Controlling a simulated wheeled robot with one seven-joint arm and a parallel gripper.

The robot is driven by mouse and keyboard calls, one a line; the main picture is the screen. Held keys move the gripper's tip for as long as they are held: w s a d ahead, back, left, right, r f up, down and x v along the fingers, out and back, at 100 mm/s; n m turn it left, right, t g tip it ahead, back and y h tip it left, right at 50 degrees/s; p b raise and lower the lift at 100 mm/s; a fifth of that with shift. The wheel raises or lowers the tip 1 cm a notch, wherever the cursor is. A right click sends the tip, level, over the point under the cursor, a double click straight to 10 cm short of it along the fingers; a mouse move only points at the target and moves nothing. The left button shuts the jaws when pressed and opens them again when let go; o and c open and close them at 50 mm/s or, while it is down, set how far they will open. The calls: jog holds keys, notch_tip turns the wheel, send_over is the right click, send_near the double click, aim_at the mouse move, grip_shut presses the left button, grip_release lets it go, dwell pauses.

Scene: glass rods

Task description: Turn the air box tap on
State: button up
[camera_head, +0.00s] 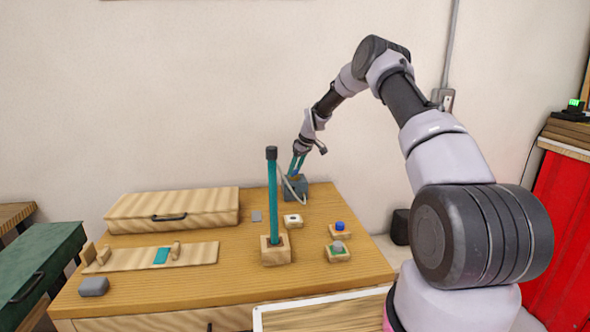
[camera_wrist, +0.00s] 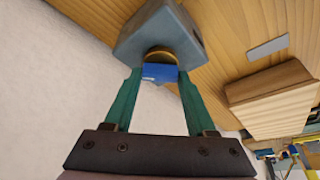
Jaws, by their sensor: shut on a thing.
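The air box (camera_head: 301,189) is a small grey-blue box at the back of the wooden table, near the wall. It fills the top middle of the wrist view (camera_wrist: 158,38). Its tap has a blue handle (camera_wrist: 160,73) with a brass-coloured collar behind it. My gripper (camera_head: 297,170) reaches down to the box from above. In the wrist view my gripper's two teal fingers (camera_wrist: 157,78) close on the blue handle from both sides. The handle's exact turn angle is hard to tell.
A tall teal rod (camera_head: 272,200) stands upright in a wooden block in front of the box. Small blocks with a white, a blue (camera_head: 340,227) and a grey top (camera_head: 338,248) stand nearby. A wooden case (camera_head: 172,209) lies at the back left. A pale tube loops beside the box.

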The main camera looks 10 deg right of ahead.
jog(key=n, duration=0.2)
jog(key=n+g+y, duration=0.1)
jog(key=n, duration=0.1)
jog(key=shift+w+d+n+g, duration=0.1)
jog(key=shift+w+n+g, duration=0.05)
jog(key=shift+n+g, duration=0.15)
jog(key=shift+w+n+g, duration=0.1)
jog(key=shift+n+g, duration=0.8)
jog(key=shift+n, duration=1.3)
jog(key=o, duration=1.4)
jog(key=shift+c, duration=0.2)
jog(key=v, duration=1)
jog(key=shift+d+r, duration=0.3)
